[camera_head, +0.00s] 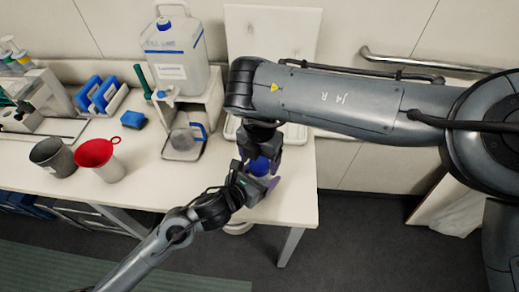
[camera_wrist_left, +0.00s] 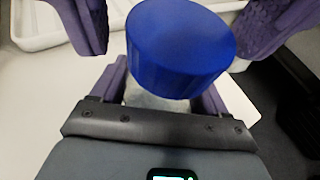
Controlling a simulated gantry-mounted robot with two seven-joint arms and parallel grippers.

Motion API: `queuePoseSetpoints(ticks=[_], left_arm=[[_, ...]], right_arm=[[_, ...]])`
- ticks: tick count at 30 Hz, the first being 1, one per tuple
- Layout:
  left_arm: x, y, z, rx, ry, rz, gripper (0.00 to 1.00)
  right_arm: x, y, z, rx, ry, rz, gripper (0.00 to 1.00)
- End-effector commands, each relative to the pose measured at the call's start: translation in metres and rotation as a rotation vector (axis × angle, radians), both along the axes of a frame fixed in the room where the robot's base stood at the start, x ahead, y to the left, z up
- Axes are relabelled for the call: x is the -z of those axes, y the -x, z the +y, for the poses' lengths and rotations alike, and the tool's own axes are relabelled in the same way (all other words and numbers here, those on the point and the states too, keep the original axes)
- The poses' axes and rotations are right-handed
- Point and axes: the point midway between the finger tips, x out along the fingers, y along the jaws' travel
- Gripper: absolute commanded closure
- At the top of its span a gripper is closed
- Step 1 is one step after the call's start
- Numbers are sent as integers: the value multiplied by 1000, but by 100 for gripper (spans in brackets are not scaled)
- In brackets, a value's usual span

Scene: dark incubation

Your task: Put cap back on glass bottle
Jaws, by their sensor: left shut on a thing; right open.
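The blue cap (camera_wrist_left: 178,48) sits on top of the glass bottle (camera_wrist_left: 150,98) in the left wrist view; how tightly it is seated cannot be told. In the head view the cap (camera_head: 260,166) shows between my two grippers. My left gripper (camera_wrist_left: 168,92) is shut on the bottle below the cap. My right gripper (camera_wrist_left: 178,22) is open, its purple fingers apart on both sides of the cap with visible gaps. It comes from above in the head view (camera_head: 262,153). Most of the bottle is hidden by my left gripper.
A white tray (camera_head: 294,134) lies behind the grippers. A large jug (camera_head: 173,55) stands on a white stand to the left. A red funnel (camera_head: 95,152) and a grey beaker (camera_head: 52,158) are farther left. The table's right edge is close to the grippers.

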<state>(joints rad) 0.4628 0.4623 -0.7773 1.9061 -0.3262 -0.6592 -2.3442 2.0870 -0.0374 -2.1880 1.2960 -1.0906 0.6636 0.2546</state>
Motion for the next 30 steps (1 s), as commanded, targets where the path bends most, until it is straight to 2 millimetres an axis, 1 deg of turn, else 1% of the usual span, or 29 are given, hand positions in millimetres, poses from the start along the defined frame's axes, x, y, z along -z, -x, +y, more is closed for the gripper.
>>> queuePoseSetpoints(ticks=[4,14,17,25,26,28,30], left_arm=[[1,0,0,0,-2,2,100],[1,0,0,0,-2,2,100],[1,0,0,0,-2,2,100],[1,0,0,0,-2,2,100],[1,0,0,0,-2,2,100],[1,0,0,0,-2,2,100],[1,0,0,0,-2,2,100]], right_arm=[[8,0,0,-1,0,-1,23],[10,0,0,-1,0,0,23],[10,0,0,-1,0,0,37],[10,0,0,-1,0,0,79],[10,0,0,-1,0,0,81],[10,0,0,11,-1,0,81],[11,0,1,69,-3,2,81]])
